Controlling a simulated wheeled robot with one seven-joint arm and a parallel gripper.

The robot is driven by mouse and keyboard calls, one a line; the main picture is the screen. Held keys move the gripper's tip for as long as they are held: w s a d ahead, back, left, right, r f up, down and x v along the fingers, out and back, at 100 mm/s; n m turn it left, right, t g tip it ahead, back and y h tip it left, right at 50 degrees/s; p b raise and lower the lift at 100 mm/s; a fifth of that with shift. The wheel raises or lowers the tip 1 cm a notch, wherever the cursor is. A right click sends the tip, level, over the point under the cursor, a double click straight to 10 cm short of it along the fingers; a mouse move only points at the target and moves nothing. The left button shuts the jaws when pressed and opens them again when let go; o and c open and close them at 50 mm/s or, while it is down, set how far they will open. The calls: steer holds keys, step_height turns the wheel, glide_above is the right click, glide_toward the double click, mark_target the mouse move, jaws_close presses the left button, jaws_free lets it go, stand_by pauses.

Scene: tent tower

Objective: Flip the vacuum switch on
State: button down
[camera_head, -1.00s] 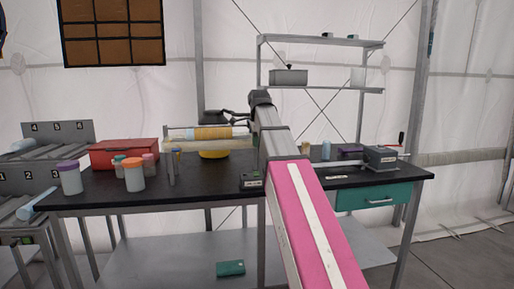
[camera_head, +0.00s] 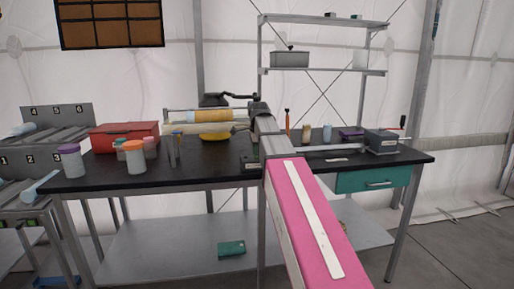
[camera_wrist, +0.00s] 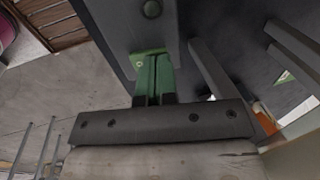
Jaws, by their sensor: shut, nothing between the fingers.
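My gripper (camera_wrist: 154,80) shows in the wrist view, with its narrow green and dark fingers together and nothing visible between them. Its tips are close to a dark grey surface with a round knob (camera_wrist: 152,9); I cannot tell whether they touch it. In the head view my arm hides the gripper. A small dark box with a pale label (camera_head: 252,164), possibly the vacuum switch, sits at the front edge of the black workbench (camera_head: 205,175), partly behind my arm. The switch lever and its position cannot be made out.
A roller device with a yellow cylinder (camera_head: 210,116) stands behind a yellow bowl (camera_head: 214,137). A red box (camera_head: 124,136) and lidded jars (camera_head: 135,157) are at left. A grey machine (camera_head: 381,141) and teal drawer (camera_head: 370,180) are at right.

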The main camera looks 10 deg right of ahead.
steer(key=shift+f, duration=0.3)
stand_by(0.4)
steer(key=shift+s, duration=0.1)
steer(key=shift+s, duration=0.85)
steer(key=shift+w, duration=0.1)
steer(key=shift+r, duration=0.45)
step_height(320, 180, up, 13)
steer(key=s, duration=0.2)
steer(key=shift+s, duration=0.3)
